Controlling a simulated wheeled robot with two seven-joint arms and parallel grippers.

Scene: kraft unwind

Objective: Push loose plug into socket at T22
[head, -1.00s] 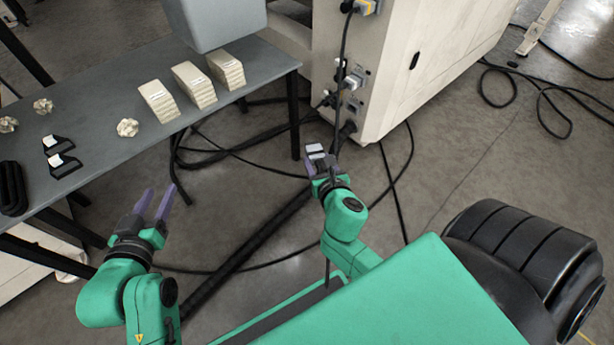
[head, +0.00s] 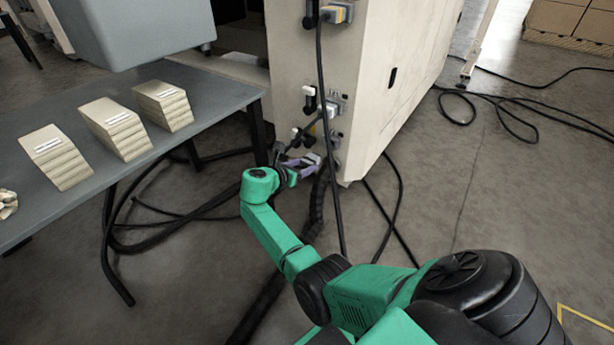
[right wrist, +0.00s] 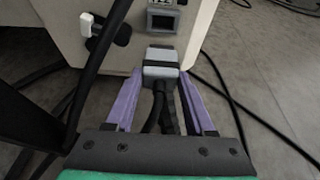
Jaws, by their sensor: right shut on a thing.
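My right gripper (head: 304,165) is at the lower corner of the pale cabinet (head: 350,90), by its lowest sockets. In the right wrist view its purple fingers (right wrist: 162,80) are shut on a grey plug (right wrist: 160,66), one on each side. Dark cables run from the plug back toward my wrist. The plug's front end is at or very close to the cabinet face; I cannot tell whether it sits in a socket. A dark rectangular socket (right wrist: 162,20) shows just above the plug, with a partly cut-off label over it. My left gripper is out of view.
A grey table (head: 215,105) with stacked pale blocks (head: 115,128) stands left. Loose black cables lie on the floor around the cabinet.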

